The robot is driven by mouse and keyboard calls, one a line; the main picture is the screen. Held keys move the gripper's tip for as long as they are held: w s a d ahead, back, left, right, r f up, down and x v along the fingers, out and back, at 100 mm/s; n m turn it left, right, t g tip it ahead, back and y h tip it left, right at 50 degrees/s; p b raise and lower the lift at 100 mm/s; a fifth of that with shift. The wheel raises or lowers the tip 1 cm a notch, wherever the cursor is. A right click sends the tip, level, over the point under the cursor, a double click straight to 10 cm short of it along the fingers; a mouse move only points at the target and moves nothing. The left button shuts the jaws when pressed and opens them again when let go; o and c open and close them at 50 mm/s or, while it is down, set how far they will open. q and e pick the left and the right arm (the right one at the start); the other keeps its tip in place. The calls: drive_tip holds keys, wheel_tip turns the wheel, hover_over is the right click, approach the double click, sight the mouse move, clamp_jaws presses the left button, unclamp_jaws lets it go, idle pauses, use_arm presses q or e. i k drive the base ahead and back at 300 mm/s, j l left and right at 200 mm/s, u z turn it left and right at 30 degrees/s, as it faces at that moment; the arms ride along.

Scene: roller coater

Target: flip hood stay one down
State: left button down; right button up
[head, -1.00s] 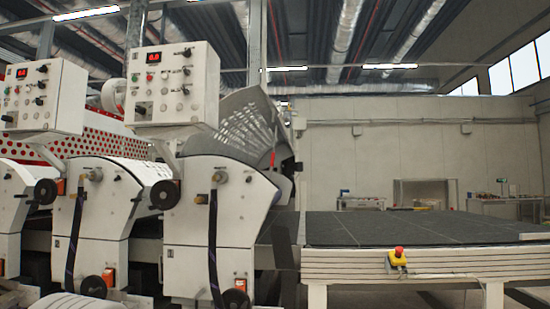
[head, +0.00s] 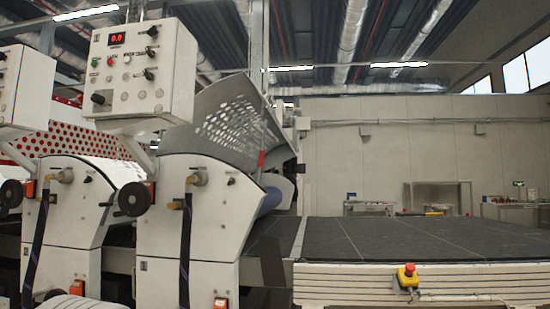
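The roller coater's grey perforated hood (head: 232,122) stands raised and tilted above the near end of the machine, behind a white control box (head: 143,72). A thin stay with a red part (head: 261,160) shows at the hood's right edge; I cannot tell how it is latched. Neither of my grippers shows in the head view.
A dark conveyor table (head: 390,238) extends right from the machine. A yellow box with a red emergency button (head: 407,276) is on its front side. White machine housings (head: 190,225) with black hoses and handwheels fill the left. Tables (head: 437,197) stand by the back wall.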

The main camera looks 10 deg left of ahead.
sight(262, 152)
drive_tip(key=i+l, duration=0.35)
drive_tip(key=i, duration=0.25)
drive_tip(key=i+l, duration=0.35)
drive_tip(key=i, duration=0.25)
drive_tip(key=i+l+u, duration=0.1)
drive_tip(key=i+l, duration=0.25)
drive_tip(key=i, duration=0.25)
drive_tip(key=i+l, duration=0.35)
drive_tip(key=i, duration=0.2)
